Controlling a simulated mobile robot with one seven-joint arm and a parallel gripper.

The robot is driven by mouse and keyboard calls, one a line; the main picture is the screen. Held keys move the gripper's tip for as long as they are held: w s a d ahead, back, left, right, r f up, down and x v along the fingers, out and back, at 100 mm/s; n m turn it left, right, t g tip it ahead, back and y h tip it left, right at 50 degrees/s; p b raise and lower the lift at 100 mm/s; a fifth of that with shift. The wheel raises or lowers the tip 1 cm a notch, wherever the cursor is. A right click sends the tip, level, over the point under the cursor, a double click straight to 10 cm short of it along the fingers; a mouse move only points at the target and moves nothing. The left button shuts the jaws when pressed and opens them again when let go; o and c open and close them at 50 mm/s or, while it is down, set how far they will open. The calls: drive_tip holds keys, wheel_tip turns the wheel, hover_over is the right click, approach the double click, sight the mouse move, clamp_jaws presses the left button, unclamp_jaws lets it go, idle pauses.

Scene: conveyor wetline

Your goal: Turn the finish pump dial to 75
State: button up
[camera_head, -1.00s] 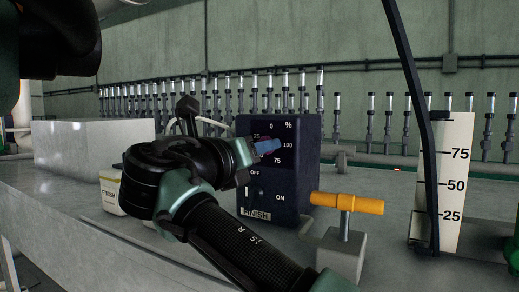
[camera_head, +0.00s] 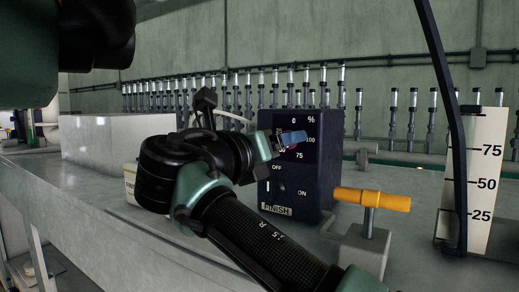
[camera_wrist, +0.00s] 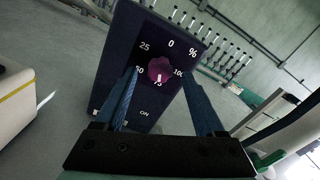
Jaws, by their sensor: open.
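The finish pump box (camera_head: 327,170) is dark blue, with a FINISH label low on its front. Its dial (camera_wrist: 160,69) is a purple-pink round knob in the wrist view, with labels 0, 25, 50, 75 and 100 around it. A white mark at the knob's lower edge lies by the 75 label, which the knob partly covers. My gripper (camera_wrist: 159,74) is open, with one blue finger on each side of the knob. Whether the fingers touch it I cannot tell. In the head view my gripper (camera_head: 293,137) is at the dial and hides the knob.
An ON/OFF switch (camera_head: 281,186) sits below the dial. An orange-handled valve (camera_head: 372,199) stands close to the box's right. A white scale board (camera_head: 486,180) is farther right. A pale block (camera_head: 115,138) and a white container (camera_head: 130,181) are at left.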

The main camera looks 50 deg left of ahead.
drive_tip(key=b+v, duration=0.1)
drive_tip(key=v, duration=1)
drive_tip(key=shift+s+d+b, duration=0.2)
drive_tip(key=shift+s+b, duration=0.1)
drive_tip(key=shift+b, duration=0.1)
